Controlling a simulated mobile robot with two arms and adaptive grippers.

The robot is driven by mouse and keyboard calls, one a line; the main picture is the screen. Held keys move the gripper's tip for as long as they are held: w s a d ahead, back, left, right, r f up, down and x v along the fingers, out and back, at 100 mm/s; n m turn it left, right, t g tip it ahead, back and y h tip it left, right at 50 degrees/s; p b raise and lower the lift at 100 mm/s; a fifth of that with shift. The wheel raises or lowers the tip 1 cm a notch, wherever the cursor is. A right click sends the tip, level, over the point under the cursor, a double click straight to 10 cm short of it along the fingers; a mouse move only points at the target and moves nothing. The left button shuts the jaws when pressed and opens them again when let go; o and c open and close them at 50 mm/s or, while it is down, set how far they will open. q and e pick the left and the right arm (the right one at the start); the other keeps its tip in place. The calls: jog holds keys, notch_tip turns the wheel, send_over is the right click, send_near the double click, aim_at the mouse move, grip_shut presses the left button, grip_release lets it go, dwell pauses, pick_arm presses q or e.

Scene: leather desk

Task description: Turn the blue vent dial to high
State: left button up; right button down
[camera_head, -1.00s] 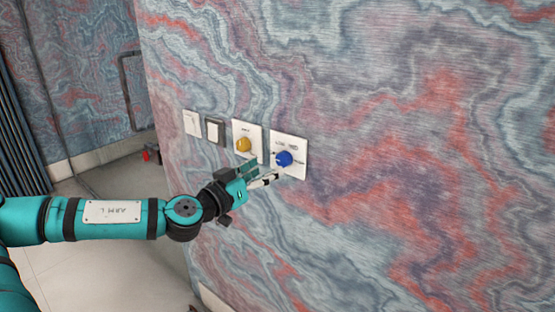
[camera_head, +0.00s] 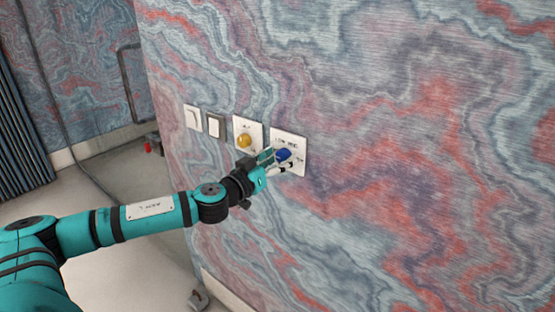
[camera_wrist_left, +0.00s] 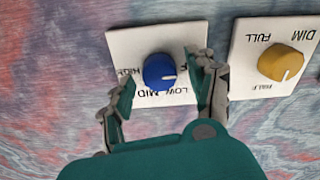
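The blue vent dial (camera_head: 284,154) sits on a white plate (camera_head: 301,141) on the wall. In the left wrist view the dial (camera_wrist_left: 157,70) has a white mark pointing right and slightly down. The labels HIGH, MID and LOW are readable around it; another label at the right is partly hidden by a finger. My left gripper (camera_head: 279,160) is at the dial, with its fingers apart on either side of it. In the wrist view (camera_wrist_left: 160,76) a gap shows on both sides; contact is not clear. My right gripper is not in view.
A yellow dimmer dial (camera_head: 243,140) on its own white plate is close beside the blue one. Two switches, one white (camera_head: 192,118) and one dark-framed (camera_head: 214,127), are further left. The wall right of the plates is clear.

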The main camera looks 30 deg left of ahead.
pick_arm(q)
jog(key=c, duration=1)
